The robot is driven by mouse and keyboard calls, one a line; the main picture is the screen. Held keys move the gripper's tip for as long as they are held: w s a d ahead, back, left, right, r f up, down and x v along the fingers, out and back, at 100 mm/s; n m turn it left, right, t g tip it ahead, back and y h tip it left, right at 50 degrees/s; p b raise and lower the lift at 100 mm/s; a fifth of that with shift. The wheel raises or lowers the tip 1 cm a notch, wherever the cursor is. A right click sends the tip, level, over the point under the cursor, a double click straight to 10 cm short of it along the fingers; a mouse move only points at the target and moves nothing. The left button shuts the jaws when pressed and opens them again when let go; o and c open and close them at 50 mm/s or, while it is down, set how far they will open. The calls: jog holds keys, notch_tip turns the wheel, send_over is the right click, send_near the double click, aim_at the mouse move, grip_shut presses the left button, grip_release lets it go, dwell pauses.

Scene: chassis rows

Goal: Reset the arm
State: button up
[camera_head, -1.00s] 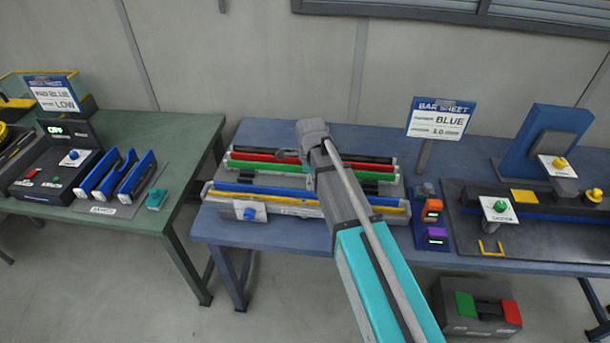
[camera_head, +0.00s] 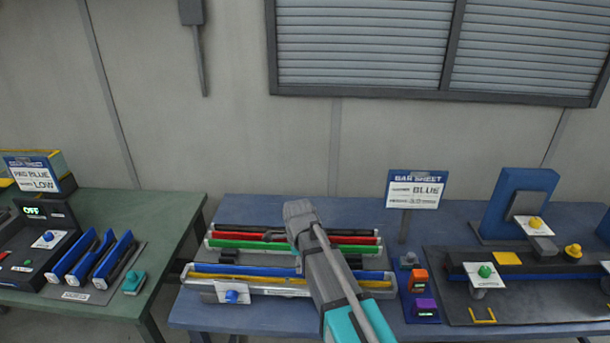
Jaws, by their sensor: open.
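My arm reaches up from the bottom of the head view over the blue table (camera_head: 235,318). My gripper (camera_head: 276,237) shows only as a small grey part at the left of the arm's end, over the bar rack. It is open, and no object shows in it; most of it is hidden behind the wrist. The rack (camera_head: 210,262) holds black, red, green, blue and yellow bars, partly covered by my arm.
A green table (camera_head: 165,215) with a dark device and blue holders (camera_head: 88,258) stands at the left. At the right are a sign (camera_head: 416,190), orange and purple buttons (camera_head: 424,306) and a dark fixture (camera_head: 540,300). A shuttered window (camera_head: 360,45) is on the wall.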

jog(key=shift+d, duration=0.1)
jog(key=s+d+n, duration=0.6)
jog(key=d+n, duration=0.3)
jog(key=d, duration=0.1)
jog(key=s+d+n, duration=0.6)
jog(key=d+n, duration=0.3)
jog(key=d, duration=0.1)
jog(key=shift+s, duration=0.25)
